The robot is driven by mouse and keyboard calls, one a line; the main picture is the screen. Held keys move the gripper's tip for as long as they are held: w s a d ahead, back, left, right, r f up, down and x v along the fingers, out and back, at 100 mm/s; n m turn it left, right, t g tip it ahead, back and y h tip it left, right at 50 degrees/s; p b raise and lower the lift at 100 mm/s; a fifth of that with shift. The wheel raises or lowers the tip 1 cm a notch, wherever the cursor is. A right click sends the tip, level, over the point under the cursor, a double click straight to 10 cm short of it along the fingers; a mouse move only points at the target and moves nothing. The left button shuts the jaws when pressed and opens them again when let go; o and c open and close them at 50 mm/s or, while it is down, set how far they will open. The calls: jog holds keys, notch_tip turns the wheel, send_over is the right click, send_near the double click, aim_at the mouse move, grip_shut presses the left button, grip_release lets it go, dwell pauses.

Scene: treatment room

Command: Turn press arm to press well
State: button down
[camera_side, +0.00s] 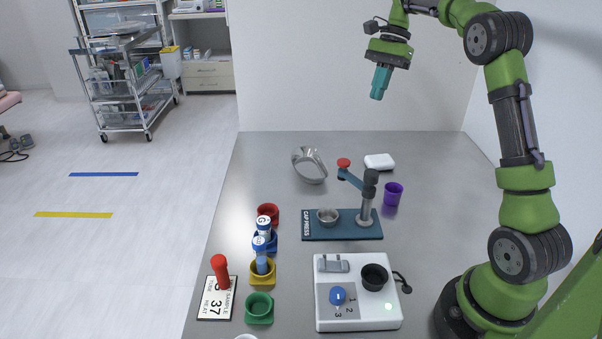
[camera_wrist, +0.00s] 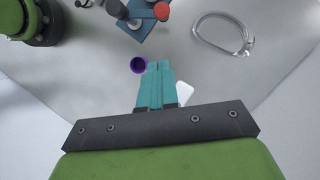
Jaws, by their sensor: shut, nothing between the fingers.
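The press stands on a blue base plate (camera_side: 340,230) marked CAPPRESS near the middle of the table. The metal press well (camera_side: 327,216) sits on the base's left part. In the wrist view the red knob (camera_wrist: 161,11) and part of the blue base (camera_wrist: 135,22) show at the top edge. My gripper (camera_side: 377,96) is shut and empty, high above the table's back, well away from the press. Its teal fingers (camera_wrist: 154,68) show together in the wrist view.
A metal dish (camera_side: 309,166), a white block (camera_side: 380,161) and a purple cup (camera_side: 393,194) stand around the press.

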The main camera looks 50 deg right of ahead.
jog(key=a+x, duration=0.1)
jog(key=x, duration=1.4)
jog(key=shift+w+r+m+t, duration=0.3)
jog(key=shift+w+m, duration=0.1)
jog(key=shift+w, duration=0.1)
jog(key=shift+w+a+n, duration=0.15)
jog(key=shift+a+n, duration=0.05)
jog(key=shift+n, duration=0.2)
